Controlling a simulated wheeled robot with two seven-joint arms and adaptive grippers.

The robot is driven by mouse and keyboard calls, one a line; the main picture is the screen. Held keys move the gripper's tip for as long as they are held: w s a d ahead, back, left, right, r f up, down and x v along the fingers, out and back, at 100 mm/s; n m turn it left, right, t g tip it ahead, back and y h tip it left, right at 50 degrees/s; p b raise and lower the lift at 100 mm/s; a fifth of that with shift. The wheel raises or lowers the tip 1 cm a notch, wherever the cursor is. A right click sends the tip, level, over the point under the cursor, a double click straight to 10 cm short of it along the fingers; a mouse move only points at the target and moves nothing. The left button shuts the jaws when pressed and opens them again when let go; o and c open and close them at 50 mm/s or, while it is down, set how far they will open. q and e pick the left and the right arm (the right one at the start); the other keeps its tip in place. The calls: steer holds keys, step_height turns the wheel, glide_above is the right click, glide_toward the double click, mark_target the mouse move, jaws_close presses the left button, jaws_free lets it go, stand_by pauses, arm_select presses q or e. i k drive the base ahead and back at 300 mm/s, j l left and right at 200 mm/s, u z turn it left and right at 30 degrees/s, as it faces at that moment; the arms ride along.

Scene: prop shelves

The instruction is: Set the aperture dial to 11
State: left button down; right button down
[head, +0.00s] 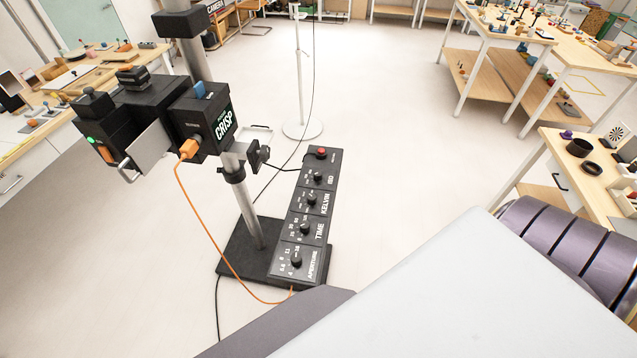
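The aperture dial (297,261) is a black round knob on the nearest section of a long black control panel (277,270). White numbers surround it on its left and far sides; 11 appears on its upper left, near 16. I cannot tell which number the knob points to. Further up the panel are the time dial (305,229), the kelvin dial (311,199), another knob (318,177) and a red button (321,153). Neither of my grippers is in view.
A black camera rig (203,122) on a metal pole (247,205) stands left of the panel, with an orange cable (191,207) looping down to the panel's near end. A thin white stand (301,130) is behind.

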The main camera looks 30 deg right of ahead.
mark_target(296, 260)
steer(key=z, duration=1)
